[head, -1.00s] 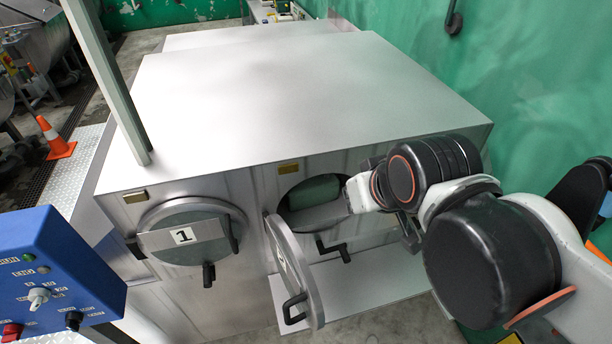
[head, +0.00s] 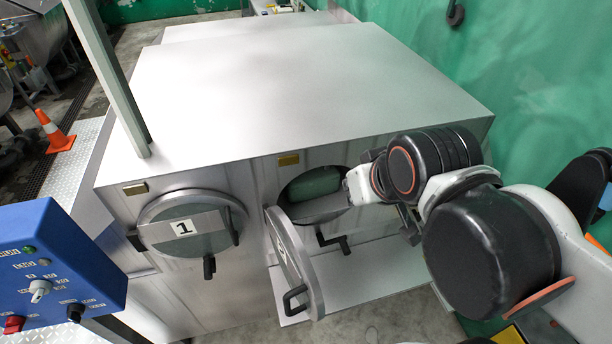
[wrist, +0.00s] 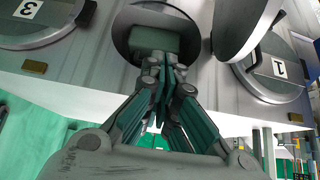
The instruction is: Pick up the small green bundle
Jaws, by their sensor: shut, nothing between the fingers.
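The small green bundle (head: 317,182) lies inside the round opening of the middle drum, on the front of the big metal machine. It also shows in the wrist view as a dull green block (wrist: 154,39) in the dark opening. My gripper (wrist: 167,72) is shut and empty in the wrist view. Its fingertips are just in front of the opening and overlap the bundle's near edge in the picture. I cannot tell whether they touch it. In the head view my arm hides the fingers and covers the opening's right side.
The middle drum's round door (head: 296,262) hangs open left of the opening. Door 1 (head: 192,232) is shut. A door marked 3 (wrist: 30,14) shows in the wrist view. A blue control box (head: 52,262) stands at front left. A green wall (head: 545,90) is on the right.

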